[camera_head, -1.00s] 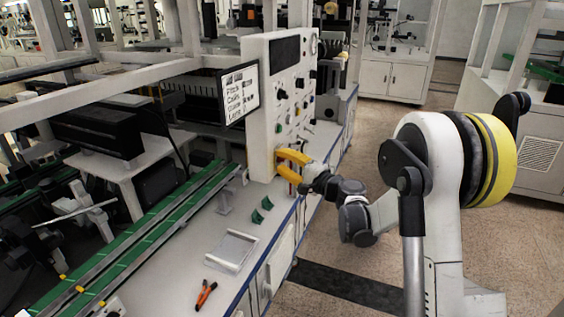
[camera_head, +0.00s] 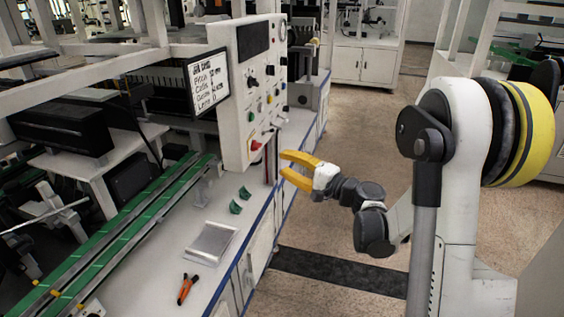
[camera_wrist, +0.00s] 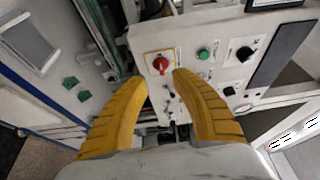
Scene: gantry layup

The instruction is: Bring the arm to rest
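My gripper (camera_head: 286,166) has yellow fingers and stands in the air to the right of the white control panel (camera_head: 238,148), near its lower edge. In the wrist view the two fingers (camera_wrist: 161,80) are spread apart with nothing between them. A red knob on a yellow plate (camera_wrist: 160,64) shows just beyond the fingertips. In the head view this red knob (camera_head: 255,145) is near the panel's lower end, apart from the fingers. My arm reaches out from the right, its links bent.
A bench (camera_head: 147,294) with a blue edge runs below the panel. On it lie orange pliers (camera_head: 187,288), a grey tray (camera_head: 211,243) and two green pieces (camera_head: 240,200). Green conveyor rails (camera_head: 118,232) run along its left. The floor (camera_head: 322,232) to the right is clear.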

